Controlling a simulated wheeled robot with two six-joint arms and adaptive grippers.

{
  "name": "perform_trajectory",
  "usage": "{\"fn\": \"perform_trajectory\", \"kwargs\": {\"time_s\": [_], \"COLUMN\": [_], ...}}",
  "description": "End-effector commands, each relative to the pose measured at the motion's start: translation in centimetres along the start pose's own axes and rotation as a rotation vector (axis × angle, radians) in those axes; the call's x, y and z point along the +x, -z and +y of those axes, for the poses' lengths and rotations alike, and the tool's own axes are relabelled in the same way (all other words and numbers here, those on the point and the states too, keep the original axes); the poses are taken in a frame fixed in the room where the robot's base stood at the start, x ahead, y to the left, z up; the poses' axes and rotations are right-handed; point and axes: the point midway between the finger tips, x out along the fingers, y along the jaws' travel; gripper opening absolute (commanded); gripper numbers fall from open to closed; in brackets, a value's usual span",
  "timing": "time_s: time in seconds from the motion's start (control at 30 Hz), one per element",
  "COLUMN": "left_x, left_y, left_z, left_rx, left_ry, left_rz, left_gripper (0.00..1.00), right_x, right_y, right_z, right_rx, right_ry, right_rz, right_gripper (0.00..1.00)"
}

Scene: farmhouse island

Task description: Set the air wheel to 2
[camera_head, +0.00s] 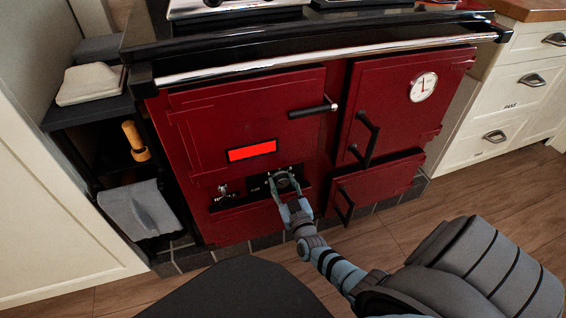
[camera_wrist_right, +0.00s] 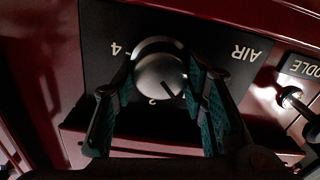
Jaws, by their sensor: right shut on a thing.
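The air wheel (camera_wrist_right: 158,72) is a round silver knob on a black plate with the label AIR, on the red stove front. In the right wrist view the plate looks turned over, with 4 at the wheel's left and 2 at its lower edge. A dark pointer line on the wheel points down and right, a little to the right of the 2. My right gripper (camera_head: 286,184) is shut on the wheel, with teal-padded fingers (camera_wrist_right: 165,95) on either side. The fingers hide part of the scale. My left gripper is not in view.
A small silver knob (camera_wrist_right: 291,97) sits beside the air plate, near a partly cut-off label. Above is a lit red panel (camera_head: 252,151). Black door handles (camera_head: 364,139) stick out at the right. A towel (camera_head: 139,210) hangs at the left. The floor (camera_head: 400,235) in front is wood.

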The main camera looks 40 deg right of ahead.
Motion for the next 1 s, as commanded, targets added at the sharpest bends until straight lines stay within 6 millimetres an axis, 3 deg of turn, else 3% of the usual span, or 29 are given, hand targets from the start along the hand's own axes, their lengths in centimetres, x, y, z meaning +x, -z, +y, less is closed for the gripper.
{"fn": "perform_trajectory", "kwargs": {"time_s": [0.7, 1.0], "left_x": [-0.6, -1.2], "left_y": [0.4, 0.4], "left_z": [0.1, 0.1], "left_rx": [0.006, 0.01], "left_ry": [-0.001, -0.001], "left_rz": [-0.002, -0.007], "left_gripper": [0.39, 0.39], "right_x": [-0.1, -0.1], "right_y": [-0.1, -0.2], "right_z": [0.0, 0.0], "right_rx": [0.579, 0.733], "right_ry": [0.002, 0.001], "right_rz": [-0.003, -0.004], "right_gripper": [0.11, 0.11]}}
